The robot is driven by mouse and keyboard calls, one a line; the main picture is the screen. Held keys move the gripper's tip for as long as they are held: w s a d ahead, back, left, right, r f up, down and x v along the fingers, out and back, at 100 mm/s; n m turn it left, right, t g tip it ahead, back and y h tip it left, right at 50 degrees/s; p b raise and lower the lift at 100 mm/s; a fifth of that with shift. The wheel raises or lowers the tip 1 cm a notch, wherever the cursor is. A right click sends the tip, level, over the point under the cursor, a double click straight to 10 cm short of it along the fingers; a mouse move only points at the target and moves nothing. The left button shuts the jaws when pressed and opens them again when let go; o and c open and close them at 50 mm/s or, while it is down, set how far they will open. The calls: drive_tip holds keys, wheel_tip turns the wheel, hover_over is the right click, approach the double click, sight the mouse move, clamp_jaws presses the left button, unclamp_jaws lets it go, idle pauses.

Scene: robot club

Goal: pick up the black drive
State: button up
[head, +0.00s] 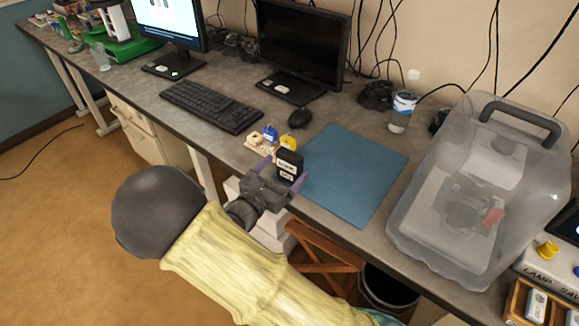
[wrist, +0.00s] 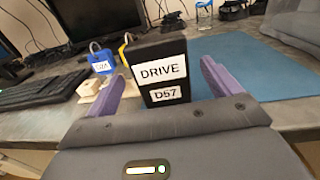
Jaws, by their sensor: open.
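The black drive (head: 288,166) stands upright near the table's front edge, by the left side of the blue mat. It also shows in the wrist view (wrist: 160,51), with white labels reading DRIVE and D57. My gripper (head: 282,178) is at the table edge, open, with its purple fingers on either side of the drive. In the wrist view the fingers of my gripper (wrist: 165,88) show gaps to the drive on both sides. Whether they reach fully along its sides I cannot tell.
A blue padlock (head: 270,133) and a yellow padlock (head: 288,143) stand just behind the drive on pale blocks. A mouse (head: 300,118) and a keyboard (head: 211,106) lie farther back. The blue mat (head: 352,175) is bare. A large clear bin (head: 470,190) stands right.

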drive_tip(key=x, duration=0.5)
drive_tip(key=shift+d+p, duration=0.1)
drive_tip(key=shift+p, duration=0.2)
drive_tip(key=c, duration=1.2)
wheel_tip(320, 180, up, 10)
idle(0.4)
